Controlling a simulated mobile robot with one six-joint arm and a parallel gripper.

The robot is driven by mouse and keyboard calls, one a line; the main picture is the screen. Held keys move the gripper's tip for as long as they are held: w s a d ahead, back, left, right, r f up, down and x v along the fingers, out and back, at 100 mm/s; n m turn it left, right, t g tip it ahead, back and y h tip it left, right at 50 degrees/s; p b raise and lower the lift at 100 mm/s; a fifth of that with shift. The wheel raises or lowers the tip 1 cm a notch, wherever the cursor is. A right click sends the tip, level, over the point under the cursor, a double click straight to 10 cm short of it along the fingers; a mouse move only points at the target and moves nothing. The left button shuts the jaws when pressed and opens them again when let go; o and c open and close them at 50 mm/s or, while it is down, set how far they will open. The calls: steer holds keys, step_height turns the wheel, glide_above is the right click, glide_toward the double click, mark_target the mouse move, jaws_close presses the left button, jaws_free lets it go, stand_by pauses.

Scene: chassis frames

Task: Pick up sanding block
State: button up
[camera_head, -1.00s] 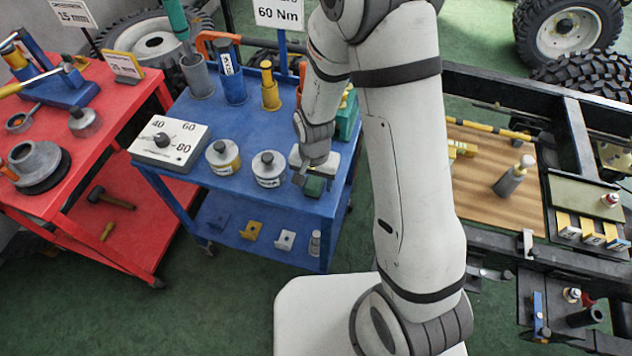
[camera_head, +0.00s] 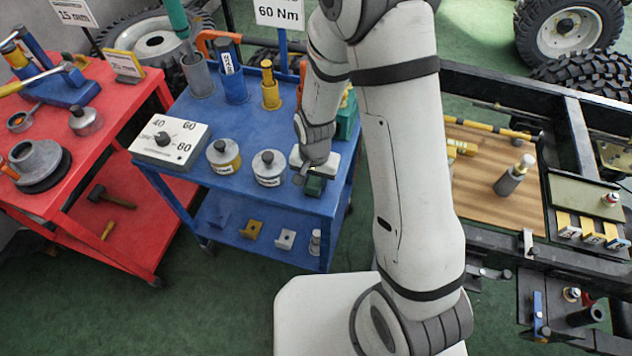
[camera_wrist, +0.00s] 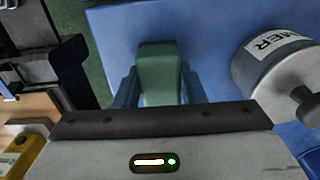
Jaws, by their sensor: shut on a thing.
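The sanding block is a dark green block (camera_head: 315,185) at the right front corner of the blue cart's top. In the wrist view the green block (camera_wrist: 158,72) stands between the two blue-grey fingers of my gripper (camera_wrist: 158,88). My gripper (camera_head: 307,178) is shut on it, with a finger on each side. In the wrist view the block lies over the cart's edge area, with blue top to its right and green floor to its left. I cannot tell whether its underside touches the cart.
A silver tin (camera_head: 269,168) stands just left of the block; its label shows in the wrist view (camera_wrist: 275,48). Another tin (camera_head: 223,156) and a white dial box (camera_head: 170,143) are farther left. A dark chassis frame (camera_head: 555,190) stands to the right.

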mark_target(315, 179)
step_height(315, 179, up, 10)
steer(key=shift+r, duration=0.1)
stand_by(0.6)
